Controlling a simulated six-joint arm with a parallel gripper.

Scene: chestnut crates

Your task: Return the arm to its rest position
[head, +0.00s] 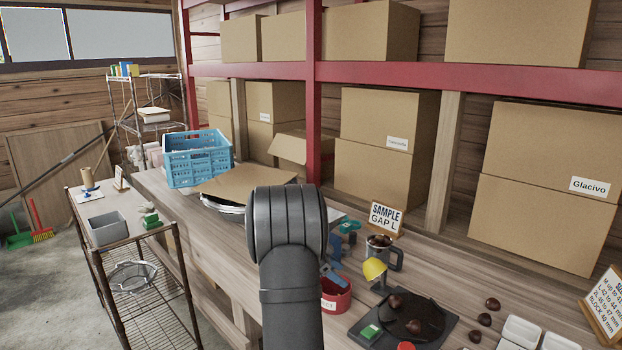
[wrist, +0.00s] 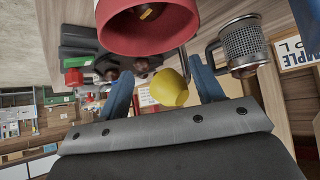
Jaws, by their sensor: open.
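My arm rises in the middle of the head view and partly hides the bench. My gripper (head: 337,258) has blue fingers, seen just past the arm above the bench. In the wrist view my gripper (wrist: 163,74) shows two blue fingers spread apart, with nothing clasped between them. A yellow cup-shaped piece (wrist: 168,89) appears in the gap beyond them. In the head view this yellow piece (head: 373,268) stands to the right of the fingers, apart from them. No marked rest place shows.
A red bowl (head: 336,297) is close below the gripper and looms large in the wrist view (wrist: 150,38). A metal mug (head: 381,252), a sample sign (head: 386,217) and a dark tray (head: 437,312) with chestnuts stand to the right. A blue crate (head: 197,158) is at the left.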

